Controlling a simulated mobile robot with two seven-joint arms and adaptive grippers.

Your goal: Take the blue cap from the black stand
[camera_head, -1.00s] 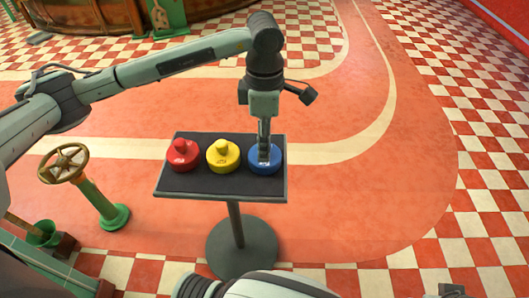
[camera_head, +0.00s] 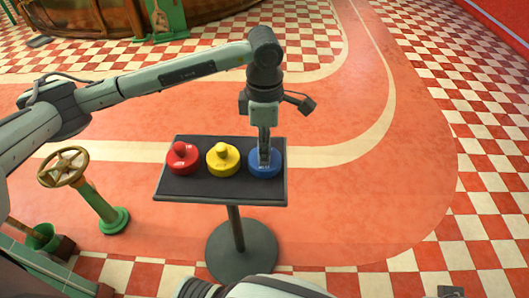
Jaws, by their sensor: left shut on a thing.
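The blue cap (camera_head: 265,169) sits at the right end of the black stand (camera_head: 180,188), on its flat top. A yellow cap (camera_head: 222,160) and a red cap (camera_head: 182,158) stand in a row to its left, each with a knob on top. My left gripper (camera_head: 264,158) points straight down over the blue cap and is shut on it; the fingers hide its knob. The cap looks to rest on the stand top, though a small gap could not be told from here. My right gripper is not in view.
A green post with a brass handwheel (camera_head: 63,166) stands left of the stand. A large copper vessel (camera_head: 200,16) is at the back. The red floor right of the stand is clear.

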